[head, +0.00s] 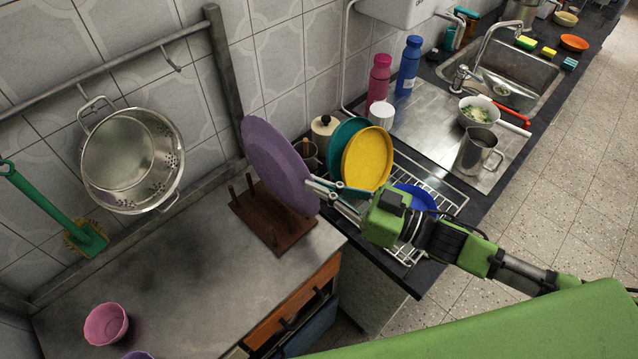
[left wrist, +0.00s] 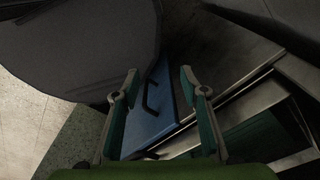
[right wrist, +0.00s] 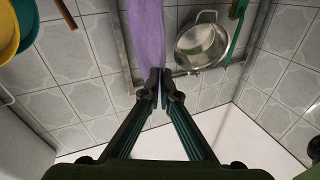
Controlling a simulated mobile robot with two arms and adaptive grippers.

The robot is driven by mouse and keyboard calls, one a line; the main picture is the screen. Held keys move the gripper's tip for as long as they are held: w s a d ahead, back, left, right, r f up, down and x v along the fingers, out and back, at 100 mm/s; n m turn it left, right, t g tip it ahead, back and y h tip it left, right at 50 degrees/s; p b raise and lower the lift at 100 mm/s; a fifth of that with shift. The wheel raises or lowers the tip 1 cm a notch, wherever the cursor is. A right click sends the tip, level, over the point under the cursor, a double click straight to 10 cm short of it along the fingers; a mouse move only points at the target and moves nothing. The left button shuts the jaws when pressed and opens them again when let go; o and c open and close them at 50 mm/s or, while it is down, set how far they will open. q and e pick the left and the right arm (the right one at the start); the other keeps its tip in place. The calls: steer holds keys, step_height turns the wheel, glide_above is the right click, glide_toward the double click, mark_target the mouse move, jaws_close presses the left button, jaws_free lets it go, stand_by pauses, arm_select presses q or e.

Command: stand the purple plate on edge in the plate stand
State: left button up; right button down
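The purple plate (head: 280,165) is on edge, leaning slightly, over the dark wooden plate stand (head: 262,228) on the grey counter. Its lower rim hides the right back part of the stand; I cannot tell whether it rests between the pegs. My right gripper (head: 317,188) holds the plate's right rim. In the right wrist view, the fingers (right wrist: 160,78) are closed on the edge of the purple plate (right wrist: 147,38). My left gripper (left wrist: 160,75) shows only in the left wrist view, open and empty, below counter height by a blue cupboard door with a dark handle.
A teal plate (head: 342,134) and a yellow plate (head: 367,160) stand in a wire rack (head: 440,187) just right of the purple plate. A pink bowl (head: 106,323) is at the counter's front left. A steel colander (head: 130,160) hangs on the wall. The counter's middle is clear.

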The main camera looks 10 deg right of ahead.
steer(key=shift+f, duration=0.35)
steer(key=c, duration=2.2)
jaws_free()
steer(key=shift+s+d, duration=0.1)
steer(key=v, duration=1.1)
steer(key=shift+s+d, duration=0.2)
steer(key=shift+d, duration=0.15)
